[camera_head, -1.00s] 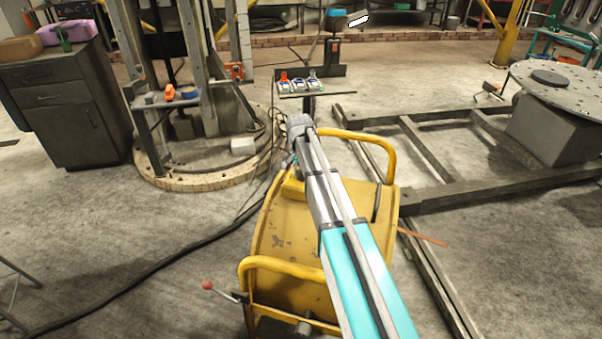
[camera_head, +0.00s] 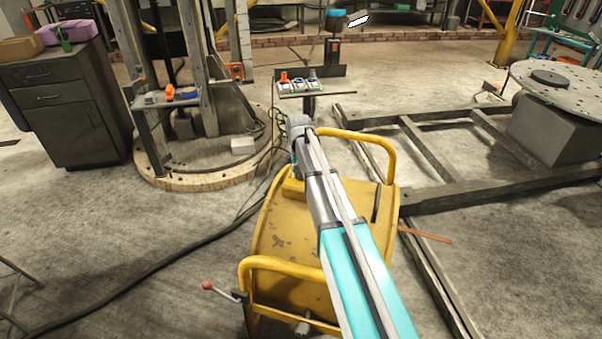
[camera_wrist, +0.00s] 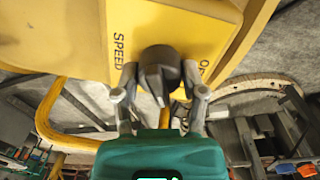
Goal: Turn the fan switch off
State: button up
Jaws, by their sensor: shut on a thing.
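The fan switch is a dark rotary knob (camera_wrist: 160,72) on a yellow panel (camera_wrist: 175,22) in the wrist view. "SPEED" is printed to the left of the knob, and partly hidden lettering beginning with "O" is to its right. My gripper (camera_wrist: 158,82) is shut on the knob, one finger on each side. The knob's grip bar is tilted slightly, running from upper left to lower right. In the head view, the yellow machine (camera_head: 285,240) stands below my arm. A small yellow box (camera_head: 292,190) shows at its far side; the knob and my fingertips are hidden there.
A yellow tube handle (camera_head: 390,155) rises right of my arm. A lever with a red ball (camera_head: 208,285) sticks out left. A stand with small devices (camera_head: 300,84) is behind. A dark floor frame (camera_head: 480,190) lies right. The left floor is mostly clear, crossed by a black cable (camera_head: 150,280).

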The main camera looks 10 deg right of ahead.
jog(key=n, duration=1.2)
jog(key=shift+d+n+t, duration=0.1)
jog(key=shift+n+t, duration=0.2)
jog(key=shift+n, duration=0.1)
jog(key=o, duration=1.2)
jog(key=shift+c, duration=0.2)
jog(key=shift+r, duration=0.15)
